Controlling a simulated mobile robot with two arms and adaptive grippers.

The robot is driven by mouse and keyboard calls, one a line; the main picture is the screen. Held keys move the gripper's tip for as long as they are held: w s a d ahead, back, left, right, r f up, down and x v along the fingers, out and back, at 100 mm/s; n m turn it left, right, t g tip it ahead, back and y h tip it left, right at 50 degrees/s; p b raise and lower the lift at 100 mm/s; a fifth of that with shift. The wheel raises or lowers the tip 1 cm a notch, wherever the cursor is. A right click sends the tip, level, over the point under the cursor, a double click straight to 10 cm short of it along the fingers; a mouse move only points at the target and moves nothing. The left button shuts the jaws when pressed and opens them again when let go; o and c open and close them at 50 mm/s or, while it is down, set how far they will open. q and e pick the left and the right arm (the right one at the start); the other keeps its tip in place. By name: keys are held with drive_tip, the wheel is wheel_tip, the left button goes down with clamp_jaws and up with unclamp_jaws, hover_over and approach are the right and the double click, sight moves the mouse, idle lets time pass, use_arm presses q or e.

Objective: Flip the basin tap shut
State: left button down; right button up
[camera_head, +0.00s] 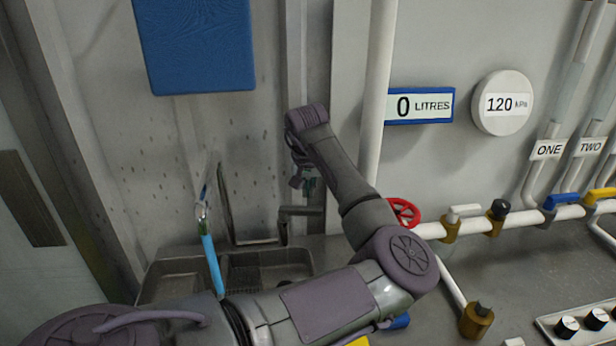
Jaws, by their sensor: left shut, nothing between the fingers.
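The metal basin (160,275) is set into the counter at the lower left. A grey bent pipe (300,211) beside the wall post, above the basin's right end, looks like part of the tap. The tap's lever is not clear, and I cannot tell its position. My left arm crosses in front and bends up and back to the left. My left gripper (300,181) points down just above the grey pipe, small and partly hidden behind my wrist. It is shut and empty. I cannot tell if it touches the tap. My right gripper is not in view.
A white pipe run with a red handwheel (403,212) and several valves lies to the right. A litres display (420,105) and a round pressure gauge (502,103) are on the wall. A knob panel (580,326) is lower right.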

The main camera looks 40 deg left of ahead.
sight(300, 213)
use_arm(q)
drive_tip(key=shift+p+x, duration=0.3)
drive_tip(key=shift+x, duration=1.75)
drive_tip(key=shift+a, duration=0.1)
